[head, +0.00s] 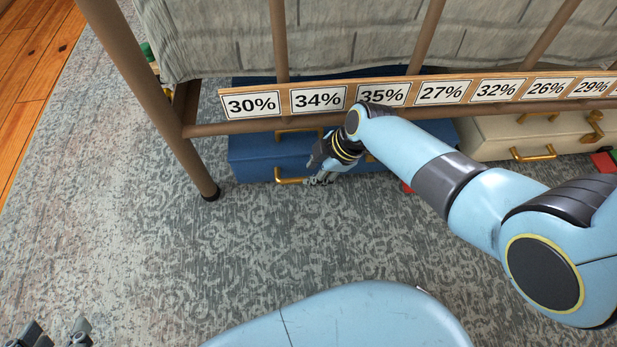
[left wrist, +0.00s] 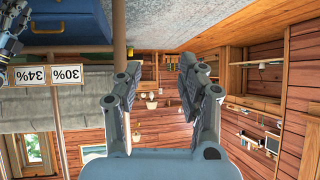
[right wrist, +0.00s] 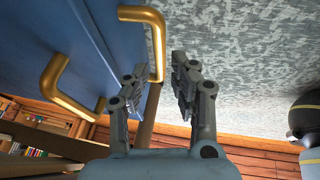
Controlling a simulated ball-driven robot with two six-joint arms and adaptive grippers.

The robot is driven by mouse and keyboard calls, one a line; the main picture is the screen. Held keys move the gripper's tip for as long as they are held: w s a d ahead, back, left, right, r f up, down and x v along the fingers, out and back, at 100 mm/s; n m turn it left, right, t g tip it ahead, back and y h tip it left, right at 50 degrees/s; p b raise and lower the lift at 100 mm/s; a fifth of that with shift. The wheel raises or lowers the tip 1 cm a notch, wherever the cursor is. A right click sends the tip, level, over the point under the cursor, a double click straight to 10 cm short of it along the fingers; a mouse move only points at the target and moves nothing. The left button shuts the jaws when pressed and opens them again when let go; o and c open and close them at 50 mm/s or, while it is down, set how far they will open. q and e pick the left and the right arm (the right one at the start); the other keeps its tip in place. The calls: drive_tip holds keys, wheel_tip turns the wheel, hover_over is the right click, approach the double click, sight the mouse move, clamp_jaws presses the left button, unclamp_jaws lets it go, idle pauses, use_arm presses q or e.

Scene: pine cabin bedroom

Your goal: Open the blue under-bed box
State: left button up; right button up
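The blue under-bed box (head: 250,158) lies under the bed's side rail. A gold front handle (head: 290,181) is on its near face, and another gold handle (head: 287,135) shows higher up, partly covered by the rail. My right gripper (head: 322,180) is at the box front, just right of the front handle. In the right wrist view my right gripper (right wrist: 158,65) is open, with the end of a gold handle (right wrist: 158,45) showing between its fingertips; contact cannot be told. My left gripper (head: 62,335) is far from the box, low at the left; the left wrist view shows it open and empty (left wrist: 158,70).
A cream box (head: 490,135) with gold handles stands right of the blue one. The bed's rail (head: 235,126) with percentage labels and a bed leg (head: 185,160) are close by. A red item (head: 603,162) lies at the right. The patterned rug (head: 130,220) in front is clear.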

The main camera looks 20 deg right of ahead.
drive_tip(key=b+x, duration=0.2)
drive_tip(key=x, duration=0.1)
drive_tip(key=shift+w+a+f, duration=0.1)
drive_tip(key=shift+f, duration=0.25)
use_arm(q)
drive_tip(key=w+d+r+m+t+h, duration=0.1)
drive_tip(key=w+r+t, duration=0.6)
drive_tip(key=r, duration=0.4)
drive_tip(key=shift+w+d, duration=0.2)
drive_tip(key=shift+w, duration=0.4)
drive_tip(key=shift+r, duration=0.1)
use_arm(e)
clamp_jaws()
